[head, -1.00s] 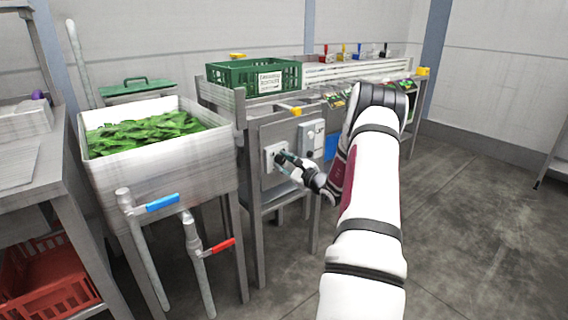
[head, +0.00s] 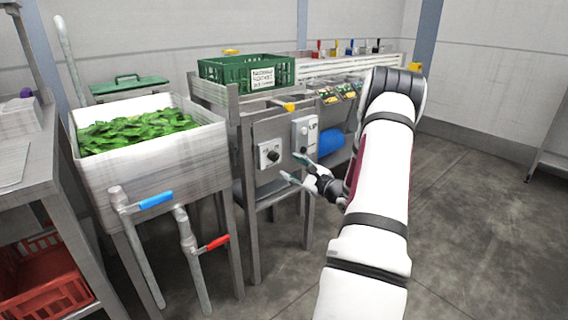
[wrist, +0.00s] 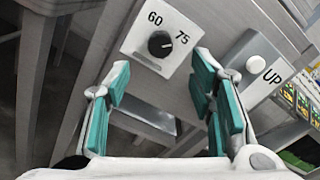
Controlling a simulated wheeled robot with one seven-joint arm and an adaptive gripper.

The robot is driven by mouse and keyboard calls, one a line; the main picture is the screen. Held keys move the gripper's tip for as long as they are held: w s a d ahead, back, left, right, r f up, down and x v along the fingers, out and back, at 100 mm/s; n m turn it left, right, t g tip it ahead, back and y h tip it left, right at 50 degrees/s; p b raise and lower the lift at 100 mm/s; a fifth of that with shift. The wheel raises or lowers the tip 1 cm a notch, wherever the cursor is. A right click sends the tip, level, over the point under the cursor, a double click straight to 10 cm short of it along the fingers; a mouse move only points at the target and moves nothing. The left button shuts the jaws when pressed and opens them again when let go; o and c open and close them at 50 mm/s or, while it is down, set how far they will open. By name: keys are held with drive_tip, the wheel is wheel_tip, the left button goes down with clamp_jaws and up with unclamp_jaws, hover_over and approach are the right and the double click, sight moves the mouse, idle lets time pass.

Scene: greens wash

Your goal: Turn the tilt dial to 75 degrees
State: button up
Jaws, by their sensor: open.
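The tilt dial is a black round knob (wrist: 160,44) on a white plate (wrist: 147,27) printed 60 and 75. In the wrist view a small pale mark on the knob seems to lie on its right side, towards 75, but it is too small to be sure. In the head view the dial (head: 273,156) is on the front of the steel stand and is uncovered. My gripper (wrist: 160,66) is open and empty, its teal-padded fingers spread in front of the plate and apart from the knob. In the head view my gripper (head: 291,168) is right of and below the dial.
A white panel with a round button marked UP (wrist: 256,64) is right of the dial. A white sink of greens (head: 140,128) stands left, with blue (head: 157,200) and red (head: 214,243) valve handles in front. A green crate (head: 215,72) sits behind. Floor at right is clear.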

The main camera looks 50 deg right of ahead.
drive_tip(key=v, duration=0.3)
drive_tip(key=shift+s, duration=0.3)
idle(0.3)
